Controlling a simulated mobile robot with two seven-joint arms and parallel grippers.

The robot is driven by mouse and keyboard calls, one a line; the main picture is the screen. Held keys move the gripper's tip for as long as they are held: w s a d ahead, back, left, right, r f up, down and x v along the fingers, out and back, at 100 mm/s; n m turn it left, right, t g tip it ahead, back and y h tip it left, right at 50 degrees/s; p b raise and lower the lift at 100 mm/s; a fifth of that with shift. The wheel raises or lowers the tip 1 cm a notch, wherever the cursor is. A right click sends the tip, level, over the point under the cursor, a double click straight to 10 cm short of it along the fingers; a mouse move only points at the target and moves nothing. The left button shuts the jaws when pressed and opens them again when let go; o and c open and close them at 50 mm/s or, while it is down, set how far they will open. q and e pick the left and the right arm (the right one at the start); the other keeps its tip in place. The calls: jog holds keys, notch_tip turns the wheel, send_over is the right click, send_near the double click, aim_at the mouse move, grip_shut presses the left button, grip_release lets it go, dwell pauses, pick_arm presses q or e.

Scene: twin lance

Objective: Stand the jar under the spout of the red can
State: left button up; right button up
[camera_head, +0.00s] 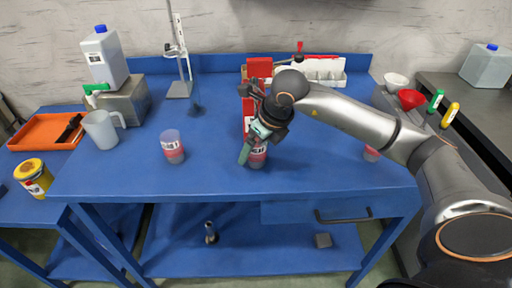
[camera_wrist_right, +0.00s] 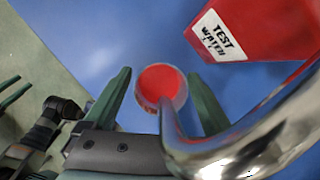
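A clear jar with red contents (camera_head: 257,156) stands on the blue table (camera_head: 215,190), in front of the red can (camera_head: 248,106). In the right wrist view the jar (camera_wrist_right: 160,84) shows from above, and the can (camera_wrist_right: 262,25) reads "TEST WATER 1". A shiny metal spout (camera_wrist_right: 245,140) has its tip overlapping the jar's mouth. My right gripper (camera_head: 252,152) is at the jar; its green fingers (camera_wrist_right: 160,75) are apart on either side, with visible gaps. My left gripper (camera_wrist_right: 14,92) shows partly at the wrist view's left edge, fingers apart, empty; it is outside the head view.
Similar jars stand at left (camera_head: 172,147) and right (camera_head: 371,153). A pitcher (camera_head: 102,129), a stand (camera_head: 179,60) and a white rack (camera_head: 322,70) are behind. A side table at left holds an orange tray (camera_head: 30,133) and a yellow tub (camera_head: 34,180). The front-left tabletop is clear.

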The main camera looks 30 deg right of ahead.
jog(key=v, duration=1.2)
jog(key=shift+r+p, duration=0.25)
jog(key=shift+p, duration=0.2)
jog(key=shift+s, duration=0.1)
